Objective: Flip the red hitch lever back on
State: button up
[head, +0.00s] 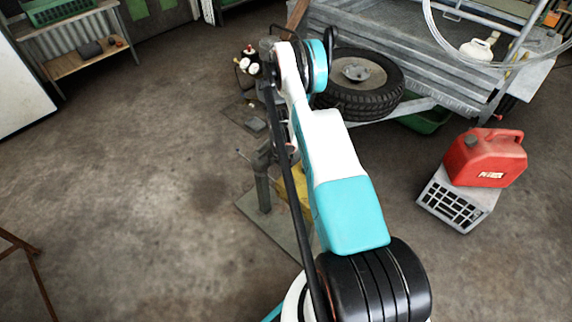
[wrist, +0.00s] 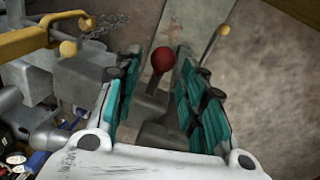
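In the wrist view a red ball knob (wrist: 162,60) tops a short dark stem, seen between my gripper's fingers. I take it to be the red hitch lever; its on or off position cannot be told. My gripper (wrist: 160,78) is open, with teal pads on both sides of the knob and visible gaps to it. Whether the knob lies fully between the pads in depth is unclear. In the head view my own arm covers the gripper and the lever.
In the wrist view a yellow bracket (wrist: 40,38) stands left and a yellow-tipped rod (wrist: 220,35) right. In the head view a spare tyre (head: 357,90) lies by the trailer (head: 440,75). A red fuel can (head: 487,158) sits on a grey crate (head: 455,200). The left floor is mostly clear.

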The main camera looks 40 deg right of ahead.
jog(key=shift+d+f+b, duration=0.15)
jog(key=shift+f+b, duration=0.1)
jog(key=shift+f, duration=0.65)
jog(key=shift+d+f+b, duration=0.15)
jog(key=shift+f+b, duration=0.05)
jog(key=shift+f, duration=0.7)
jog(key=shift+w, duration=0.1)
grip_shut()
